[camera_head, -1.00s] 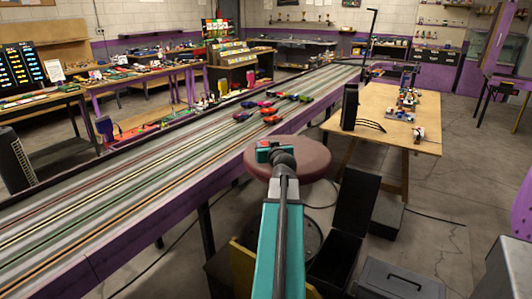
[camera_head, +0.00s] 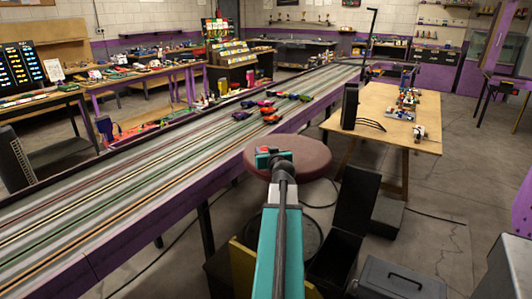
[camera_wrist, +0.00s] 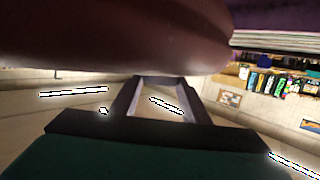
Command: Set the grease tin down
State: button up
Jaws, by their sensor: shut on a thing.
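My gripper (camera_head: 270,153) is at the end of my arm, over the near left part of a round maroon stool seat (camera_head: 305,160). A small red patch (camera_head: 262,161) shows at the gripper's end; it may be the grease tin, but it is too small to be sure. In the wrist view my gripper's two dark fingers (camera_wrist: 160,82) reach up towards a large, smooth maroon curved surface that looks like the stool seat. No tin stands out clearly there. I cannot tell whether what my gripper holds touches the seat.
The purple-edged slot track (camera_head: 150,190) runs along the stool's left side, with several small cars (camera_head: 270,110) on it. A wooden table (camera_head: 385,125) stands behind right. An open black case (camera_head: 350,220) and a grey box (camera_head: 400,280) are on the floor at right. Most of the seat is clear.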

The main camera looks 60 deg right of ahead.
jog(key=o, duration=1.1)
jog(key=shift+r+p, duration=0.1)
jog(key=shift+p, duration=0.5)
jog(key=shift+b+v, duration=0.75)
jog(key=shift+v, duration=2)
jog(key=shift+s+b, duration=0.15)
jog(key=shift+b, duration=0.55)
jog(key=shift+s+a+b, duration=0.1)
jog(key=shift+a+b, duration=0.05)
jog(key=shift+b, duration=0.15)
jog(key=b+v, duration=0.2)
jog(key=b, duration=0.2)
jog(key=shift+s+a+b, duration=0.1)
jog(key=shift+s+b, duration=0.05)
jog(key=shift+b, duration=0.45)
jog(key=shift+s+a+b, duration=0.1)
jog(key=shift+a+b, duration=0.05)
jog(key=shift+b, duration=0.45)
jog(key=b+v, duration=0.1)
jog(key=b, duration=0.3)
jog(key=shift+s+a+b, duration=0.2)
jog(key=shift+b, duration=0.15)
